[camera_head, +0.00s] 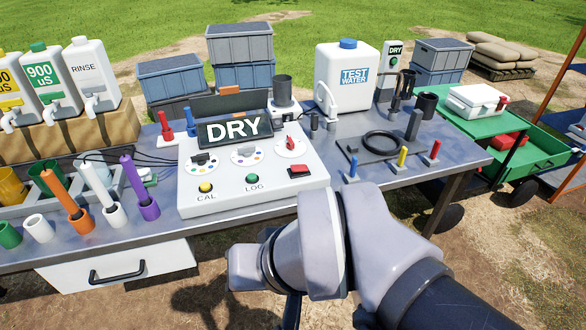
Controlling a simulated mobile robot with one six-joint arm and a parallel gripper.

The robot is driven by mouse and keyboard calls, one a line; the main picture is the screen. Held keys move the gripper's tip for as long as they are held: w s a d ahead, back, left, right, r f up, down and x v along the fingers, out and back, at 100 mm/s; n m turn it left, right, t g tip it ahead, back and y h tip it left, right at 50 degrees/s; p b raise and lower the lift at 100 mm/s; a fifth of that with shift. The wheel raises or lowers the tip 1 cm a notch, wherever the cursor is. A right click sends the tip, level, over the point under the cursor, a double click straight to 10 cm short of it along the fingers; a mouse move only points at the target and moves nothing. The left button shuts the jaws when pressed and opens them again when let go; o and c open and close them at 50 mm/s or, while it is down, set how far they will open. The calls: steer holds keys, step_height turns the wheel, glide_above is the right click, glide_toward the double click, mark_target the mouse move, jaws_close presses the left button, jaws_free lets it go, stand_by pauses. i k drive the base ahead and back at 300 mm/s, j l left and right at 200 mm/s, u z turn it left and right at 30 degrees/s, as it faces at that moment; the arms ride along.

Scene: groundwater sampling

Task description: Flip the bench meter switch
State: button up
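The bench meter (235,205) is a white sloped console on the metal table, and its display (235,130) reads DRY. Its panel has three round dials, a yellow CAL button (205,187), a green LOG button (252,180) and a red rectangular switch (300,169) at the right. I cannot tell the switch's position. The rightmost dial (291,147) has a red pointer. My arm's wrist is in front of the table, below and right of the console, apart from the switch. Only a dark part of my gripper (291,309) shows below the wrist; its fingertips are hidden.
Colored probes stand in holders at the left, below the standard bottles (88,75). A TEST WATER jug (347,80) stands behind the console. Right of it lie a black ring (382,141) and small colored pegs. A green cart (485,130) stands at the right.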

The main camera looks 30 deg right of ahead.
mark_target(295, 167)
steer(key=i+l, duration=0.15)
steer(key=i, duration=0.35)
steer(key=i+l, duration=0.1)
steer(key=i, duration=0.4)
steer(key=z, duration=0.05)
